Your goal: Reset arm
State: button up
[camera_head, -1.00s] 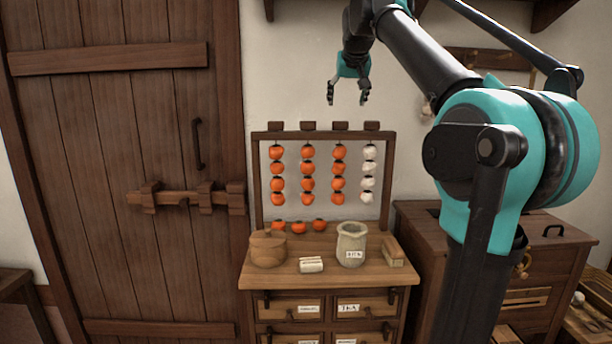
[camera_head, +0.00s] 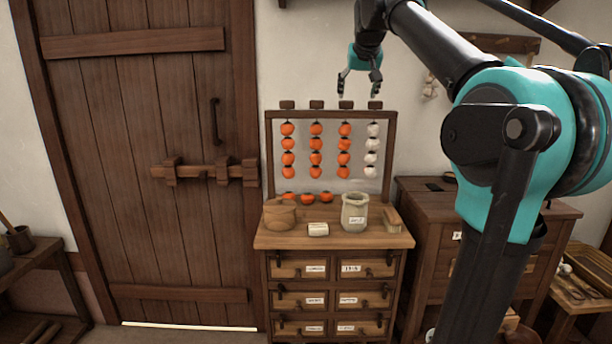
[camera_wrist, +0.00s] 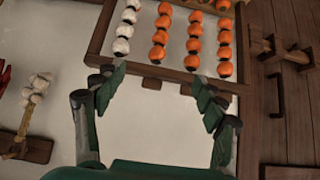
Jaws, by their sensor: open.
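My gripper (camera_head: 359,88) hangs from my raised arm, fingers pointing down, just above the top of the wooden hanging rack (camera_head: 268,160). It is open and nothing is between its fingers. In the wrist view my gripper (camera_wrist: 157,95) shows both fingers spread apart, with only pale wall and the rack's top bar (camera_wrist: 130,68) beyond them. The rack holds strings of orange fruit (camera_head: 316,158) and one string of white pieces (camera_head: 372,158) at its right.
A drawer chest (camera_head: 338,284) stands below the rack, with a lidded wooden pot (camera_head: 279,215), a stone-coloured jar (camera_head: 354,217) and a small block (camera_head: 318,230) on top. A barred door (camera_head: 140,200) is at left. Another cabinet (camera_head: 425,215) stands at right, partly behind my arm.

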jog(key=s+d+f+g, duration=0.1)
jog(key=s+f, duration=0.3)
jog(key=f, duration=0.7)
jog(key=s+d+f+g, duration=0.1)
jog(key=s+f, duration=0.2)
jog(key=f, duration=0.7)
jog(key=s+d+f+g, duration=0.1)
jog(key=s+f, duration=0.3)
jog(key=f, duration=0.7)
jog(key=s+f+g, duration=0.1)
jog(key=s+f, duration=2.1)
jog(key=f, duration=0.1)
jog(key=shift+d+g, duration=0.3)
jog(key=shift+d, duration=0.1)
jog(key=shift+w, duration=0.1)
